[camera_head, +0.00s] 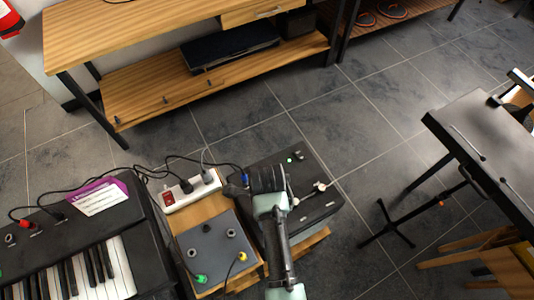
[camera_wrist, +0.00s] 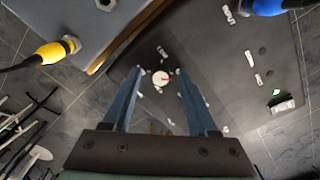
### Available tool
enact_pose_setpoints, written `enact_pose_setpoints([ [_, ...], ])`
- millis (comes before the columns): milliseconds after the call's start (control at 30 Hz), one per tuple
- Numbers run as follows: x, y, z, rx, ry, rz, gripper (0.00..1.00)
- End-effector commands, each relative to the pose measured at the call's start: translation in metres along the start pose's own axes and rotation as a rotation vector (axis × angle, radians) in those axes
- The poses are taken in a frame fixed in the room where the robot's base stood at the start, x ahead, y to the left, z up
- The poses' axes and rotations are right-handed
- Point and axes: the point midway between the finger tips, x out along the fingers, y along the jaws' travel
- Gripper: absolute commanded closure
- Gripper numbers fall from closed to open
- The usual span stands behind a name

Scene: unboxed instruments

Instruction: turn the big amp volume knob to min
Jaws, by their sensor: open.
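The black amp (camera_head: 315,212) lies flat in the lower middle of the head view, and its dark top fills much of the wrist view (camera_wrist: 215,62). A round white knob with a red mark (camera_wrist: 160,78) sits on that top, near the fingertips in the wrist view. It appears to be the big volume knob. My gripper (camera_wrist: 159,72) is open above the amp, with its two blue fingers on either side of the knob in the picture. Whether they touch it I cannot tell. In the head view my arm hides part of the amp and the fingers.
A blue plug (camera_wrist: 268,7) and a green light (camera_wrist: 276,92) are on the amp. A grey pedal box (camera_head: 213,248) with a yellow plug (camera_wrist: 55,50), a power strip (camera_head: 190,192) and a keyboard (camera_head: 85,250) stand to the left. Open floor (camera_head: 375,120) lies beyond.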

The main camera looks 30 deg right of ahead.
Motion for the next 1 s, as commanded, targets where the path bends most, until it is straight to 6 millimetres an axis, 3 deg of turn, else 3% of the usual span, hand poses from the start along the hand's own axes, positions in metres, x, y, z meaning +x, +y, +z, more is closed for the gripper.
enact_pose_setpoints([
  [167,-0.0003,-0.0002,0.0,0.0,0.0,0.0,0.45],
  [467,-0.0006,-0.0002,0.0,0.0,0.0,0.0,0.99],
  [1000,-0.0025,-0.0003,0.0,-0.072,0.0,0.0,1.0],
])
